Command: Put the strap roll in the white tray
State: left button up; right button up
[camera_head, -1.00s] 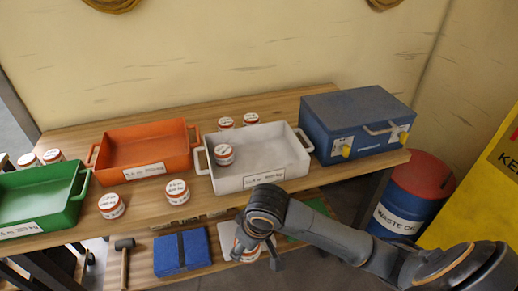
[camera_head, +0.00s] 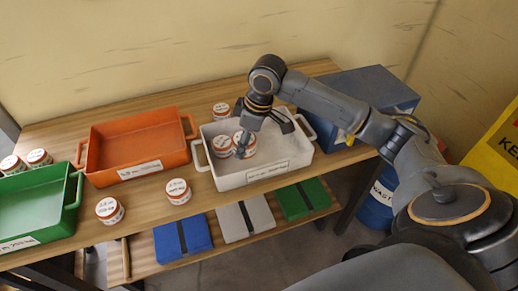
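The white tray (camera_head: 250,177) sits on the upper wooden surface. Inside it, on its left side, are two white strap rolls with red rims. One roll (camera_head: 222,146) is at the left, and the other roll (camera_head: 249,151) is close beside it on the right. My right gripper (camera_head: 264,138) is over the tray with its fingers spread. Its left finger crosses in front of the right-hand roll and partly hides it; I cannot tell whether it touches. My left gripper is not in view.
An orange tray (camera_head: 183,153) and a green tray (camera_head: 72,194) stand to the left. Two rolls stand at the front edge, one roll (camera_head: 178,191) nearer the white tray. A blue toolbox (camera_head: 375,84) stands at right, partly behind my arm. Folded packs lie on the lower shelf.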

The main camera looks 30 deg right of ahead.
send_over(256, 160)
jog(key=s, duration=0.1)
notch_tip(256, 160, down, 5)
jog(key=shift+f+p, duration=0.2)
jog(key=shift+p, duration=0.25)
jog(key=f, duration=0.1)
jog(key=f+p, duration=0.1)
jog(key=f, duration=0.2)
jog(key=shift+d, duration=0.35)
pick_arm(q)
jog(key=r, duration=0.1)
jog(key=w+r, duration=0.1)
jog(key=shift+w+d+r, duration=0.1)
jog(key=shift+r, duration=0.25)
pick_arm(e)
jog(key=o, duration=1.3)
jog(key=shift+f, duration=0.1)
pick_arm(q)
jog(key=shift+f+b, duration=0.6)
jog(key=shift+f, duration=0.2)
pick_arm(e)
jog(key=v, duration=1.2)
